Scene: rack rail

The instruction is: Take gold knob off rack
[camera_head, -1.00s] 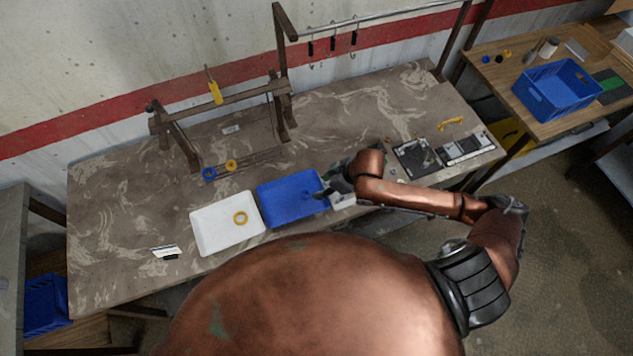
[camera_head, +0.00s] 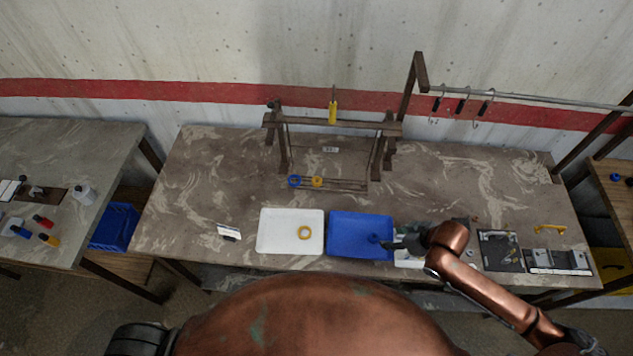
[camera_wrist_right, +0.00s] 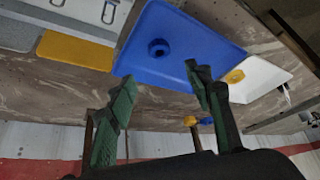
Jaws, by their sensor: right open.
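The gold knob (camera_head: 317,182) sits on the low rail of the wooden rack (camera_head: 347,124), just right of a blue knob (camera_head: 294,181). In the right wrist view the gold knob (camera_wrist_right: 190,120) shows small, beyond the trays. My right gripper (camera_head: 388,243) is over the right part of the blue tray (camera_head: 345,247), well short of the rack. In the wrist view its green fingers (camera_wrist_right: 160,78) are spread with nothing between them. Another blue knob (camera_wrist_right: 158,48) lies in the blue tray. My left gripper is out of view.
Parts and a dark panel (camera_head: 500,250) lie at the right. The table left of the rack is clear.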

